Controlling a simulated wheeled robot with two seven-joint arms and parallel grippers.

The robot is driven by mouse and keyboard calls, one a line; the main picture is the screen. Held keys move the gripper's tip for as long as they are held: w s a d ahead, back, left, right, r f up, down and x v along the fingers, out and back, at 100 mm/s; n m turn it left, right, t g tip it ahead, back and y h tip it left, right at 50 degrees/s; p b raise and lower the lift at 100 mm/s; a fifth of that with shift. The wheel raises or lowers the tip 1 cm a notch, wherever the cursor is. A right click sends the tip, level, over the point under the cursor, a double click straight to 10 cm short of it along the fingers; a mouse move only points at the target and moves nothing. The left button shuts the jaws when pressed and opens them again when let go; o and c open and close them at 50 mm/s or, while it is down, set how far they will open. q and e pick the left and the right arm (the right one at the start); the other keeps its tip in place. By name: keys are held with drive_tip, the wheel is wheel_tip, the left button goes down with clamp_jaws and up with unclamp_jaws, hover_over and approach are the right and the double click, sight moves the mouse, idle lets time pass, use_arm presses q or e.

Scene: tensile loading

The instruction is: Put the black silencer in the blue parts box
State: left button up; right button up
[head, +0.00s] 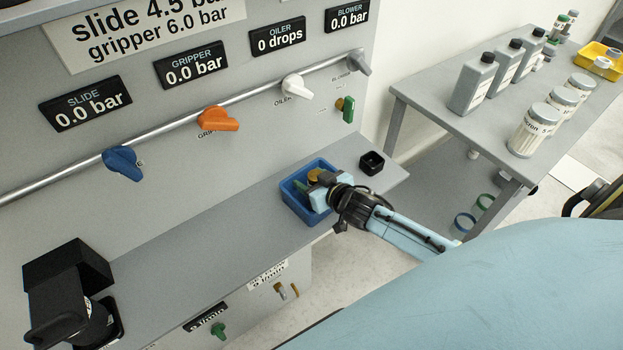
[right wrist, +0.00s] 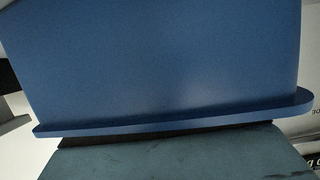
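The blue parts box (head: 302,211) sits on the grey shelf below the panel. A green piece and a yellow-orange piece (head: 315,174) show inside it. My right gripper (head: 318,190) is over the box, its front end at or inside the right side; its fingertips are hidden or too small to tell open from shut. In the right wrist view, a blue surface with a lip (right wrist: 165,65), apparently the box, fills most of the picture. I cannot make out the black silencer for certain; dark parts near the gripper are too small to tell. My left gripper is not in view.
A small black open square holder (head: 371,162) stands right of the box. A black device (head: 68,290) stands at the shelf's left. Valve knobs line the panel above. The side table (head: 440,112) at right carries bottles, jars and a yellow tray (head: 600,60). The shelf middle is clear.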

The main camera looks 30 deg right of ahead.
drive_tip(key=shift+r, duration=0.15)
drive_tip(key=shift+s+r, duration=0.1)
drive_tip(key=shift+s, duration=0.1)
drive_tip(key=p+v, duration=0.2)
drive_tip(key=v, duration=0.9)
drive_tip(key=shift+s+r, duration=0.15)
drive_tip(key=shift+s, duration=0.1)
drive_tip(key=s+f+g+h, duration=0.1)
drive_tip(key=s+f+g, duration=0.1)
drive_tip(key=s+f, duration=0.5)
drive_tip(key=s+d+f+g, duration=0.1)
drive_tip(key=s+f+g, duration=0.2)
drive_tip(key=f, duration=0.7)
drive_tip(key=s+f+g+h, duration=0.1)
drive_tip(key=s+f+g, duration=0.1)
drive_tip(key=s+f, duration=0.5)
drive_tip(key=s+a+f+g, duration=0.1)
drive_tip(key=s+a+f, duration=0.1)
drive_tip(key=s+f, duration=0.2)
drive_tip(key=s+a+f+n+g, duration=0.1)
drive_tip(key=s+f, duration=0.3)
drive_tip(key=s, duration=0.4)
drive_tip(key=s+a+f+g, duration=0.3)
drive_tip(key=s+f, duration=0.1)
drive_tip(key=s, duration=0.2)
drive_tip(key=shift+f+y, duration=0.2)
drive_tip(key=shift+y, duration=0.1)
